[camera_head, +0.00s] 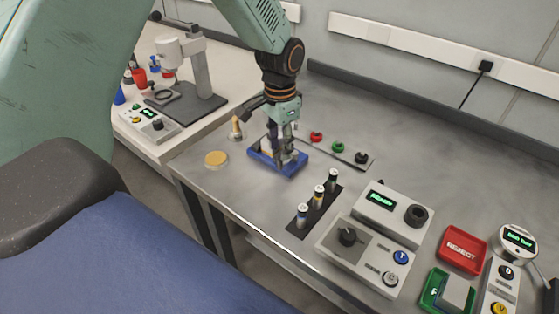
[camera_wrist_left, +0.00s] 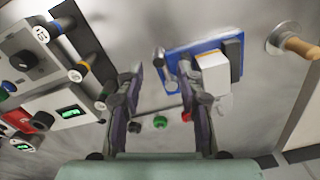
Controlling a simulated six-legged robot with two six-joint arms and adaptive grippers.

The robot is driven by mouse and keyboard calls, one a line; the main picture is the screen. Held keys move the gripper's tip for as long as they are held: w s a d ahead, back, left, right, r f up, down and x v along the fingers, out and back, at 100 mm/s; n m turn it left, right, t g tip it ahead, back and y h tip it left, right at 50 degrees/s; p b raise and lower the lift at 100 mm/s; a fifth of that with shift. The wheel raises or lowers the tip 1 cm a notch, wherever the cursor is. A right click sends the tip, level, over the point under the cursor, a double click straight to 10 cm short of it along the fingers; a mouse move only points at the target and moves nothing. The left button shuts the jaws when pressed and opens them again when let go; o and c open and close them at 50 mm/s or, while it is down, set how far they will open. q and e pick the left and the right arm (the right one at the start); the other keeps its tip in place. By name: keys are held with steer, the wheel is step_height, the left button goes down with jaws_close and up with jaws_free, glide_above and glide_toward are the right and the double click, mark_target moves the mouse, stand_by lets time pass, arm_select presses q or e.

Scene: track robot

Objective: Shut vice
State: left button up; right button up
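The vice has a blue base (camera_head: 294,171) and sits on the grey bench in the middle of the head view. In the left wrist view its blue base (camera_wrist_left: 174,71) shows with a pale block (camera_wrist_left: 212,72) beside a dark grey jaw (camera_wrist_left: 233,55). My left gripper (camera_head: 283,157) reaches down over the vice from above and hides part of it. In the left wrist view the gripper's two fingers (camera_wrist_left: 161,72) stand apart with nothing held between them. Whether a finger touches the vice I cannot tell. My right gripper is not in view.
Several small cylinders (camera_head: 319,195) and a control box (camera_head: 375,235) stand to the right. The bench's front edge is near.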

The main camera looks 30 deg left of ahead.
mark_target(279, 158)
arm_select(q)
step_height(279, 158, down, 4)
steer(key=shift+f, duration=0.25)
steer(key=shift+a+f, duration=0.15)
steer(key=shift+f, duration=0.15)
steer(key=shift+d+r, duration=0.15)
steer(key=shift+d, duration=0.25)
steer(key=shift+c, duration=0.5)
steer(key=shift+a, duration=0.3)
steer(key=c, duration=0.4)
steer(key=shift+d, duration=0.15)
jaws_close()
